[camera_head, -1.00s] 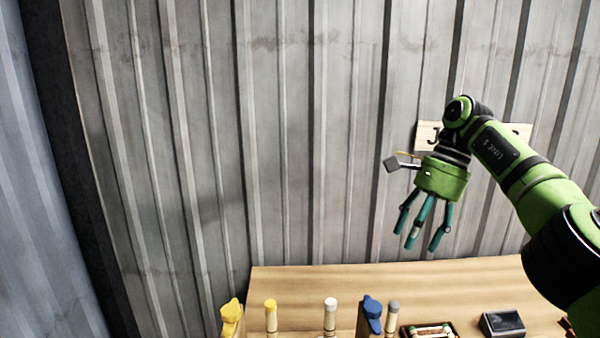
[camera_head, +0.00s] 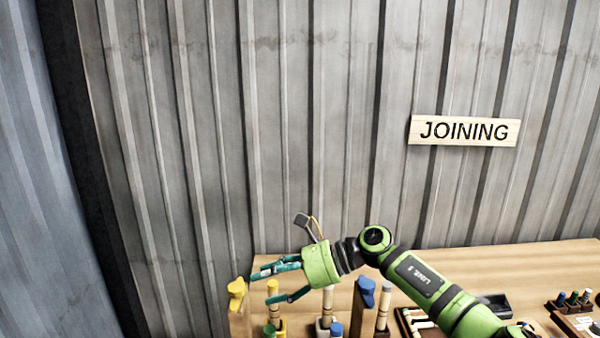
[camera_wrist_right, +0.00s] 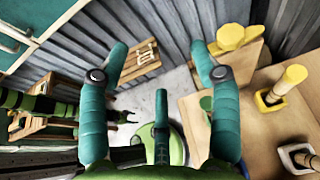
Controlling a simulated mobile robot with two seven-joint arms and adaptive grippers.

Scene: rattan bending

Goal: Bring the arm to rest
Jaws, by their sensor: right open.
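My right arm (camera_head: 420,283), green and black, reaches in from the lower right, low over the wooden workbench (camera_head: 530,257). Its right gripper (camera_head: 262,287) has teal fingers pointing left, spread and empty. In the right wrist view the fingers (camera_wrist_right: 160,68) are also spread, with nothing between them. A yellow clamp-like piece (camera_head: 237,293) stands at the bench's left end, just left of the fingertips; I cannot tell if they touch. It also shows in the right wrist view (camera_wrist_right: 231,37), beyond the right-hand finger.
A rack of small pegs (camera_head: 572,303) is at right. A JOINING sign (camera_head: 464,131) hangs on the corrugated wall.

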